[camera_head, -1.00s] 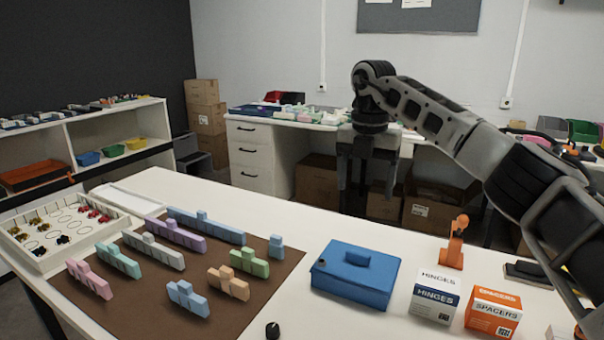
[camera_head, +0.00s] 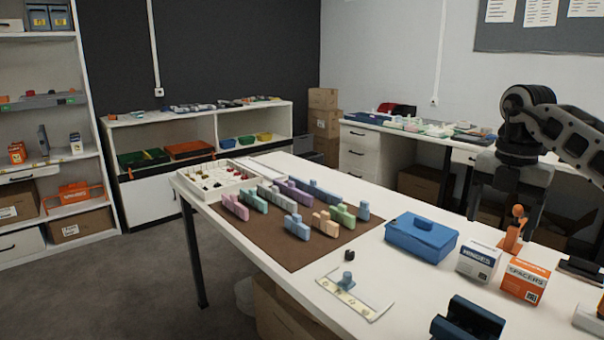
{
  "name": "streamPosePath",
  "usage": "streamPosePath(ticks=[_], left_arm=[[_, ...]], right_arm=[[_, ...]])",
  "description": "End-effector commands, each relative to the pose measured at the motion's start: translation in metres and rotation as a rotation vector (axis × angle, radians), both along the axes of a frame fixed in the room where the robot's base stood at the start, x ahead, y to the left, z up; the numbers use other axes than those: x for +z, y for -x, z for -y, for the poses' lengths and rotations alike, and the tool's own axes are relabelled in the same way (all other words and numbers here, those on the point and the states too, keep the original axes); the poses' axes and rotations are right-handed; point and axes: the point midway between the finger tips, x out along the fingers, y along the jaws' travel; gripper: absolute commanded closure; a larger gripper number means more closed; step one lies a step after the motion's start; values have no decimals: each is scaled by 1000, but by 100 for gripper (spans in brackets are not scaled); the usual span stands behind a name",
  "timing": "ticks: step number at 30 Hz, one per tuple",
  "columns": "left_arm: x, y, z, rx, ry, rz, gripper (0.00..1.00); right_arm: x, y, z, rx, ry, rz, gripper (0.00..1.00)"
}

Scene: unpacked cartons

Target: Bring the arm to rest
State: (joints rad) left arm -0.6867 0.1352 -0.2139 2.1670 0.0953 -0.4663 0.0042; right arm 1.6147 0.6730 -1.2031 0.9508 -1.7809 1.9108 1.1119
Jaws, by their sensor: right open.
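My right arm comes in from the right edge in the head view. My right gripper (camera_head: 504,212) hangs with its fingers pointing down, over the far side of the white table (camera_head: 375,262). It is open, with a clear gap between the fingers and nothing held. My left gripper is not in view.
A brown mat (camera_head: 290,254) holds several coloured block pieces. A blue box (camera_head: 421,237), a hinges carton (camera_head: 479,261) and a spacers carton (camera_head: 525,281) stand to its right. A white tray (camera_head: 204,188) sits at the far left corner. Shelves (camera_head: 98,130) stand at left.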

Motion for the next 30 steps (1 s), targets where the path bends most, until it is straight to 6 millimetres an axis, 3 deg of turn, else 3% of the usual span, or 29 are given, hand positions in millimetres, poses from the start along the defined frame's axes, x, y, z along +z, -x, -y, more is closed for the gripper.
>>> streamPosePath(ticks=[8,14,17,20,21,25,27,30], left_arm=[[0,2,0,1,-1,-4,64],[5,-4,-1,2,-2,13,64],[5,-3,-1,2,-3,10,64],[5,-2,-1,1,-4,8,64],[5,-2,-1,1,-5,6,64],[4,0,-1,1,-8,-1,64],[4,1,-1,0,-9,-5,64],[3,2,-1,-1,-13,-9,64]], right_arm=[[-49,-8,-63,178,-166,23,24],[-87,-4,-124,316,-353,54,24],[-110,5,-168,391,-498,76,24],[-132,24,-227,460,-720,113,24],[-138,36,-255,476,-838,136,24],[-138,75,-331,414,-1248,242,24],[-130,89,-353,303,-1443,305,24],[-118,100,-364,62,-1665,398,24]])
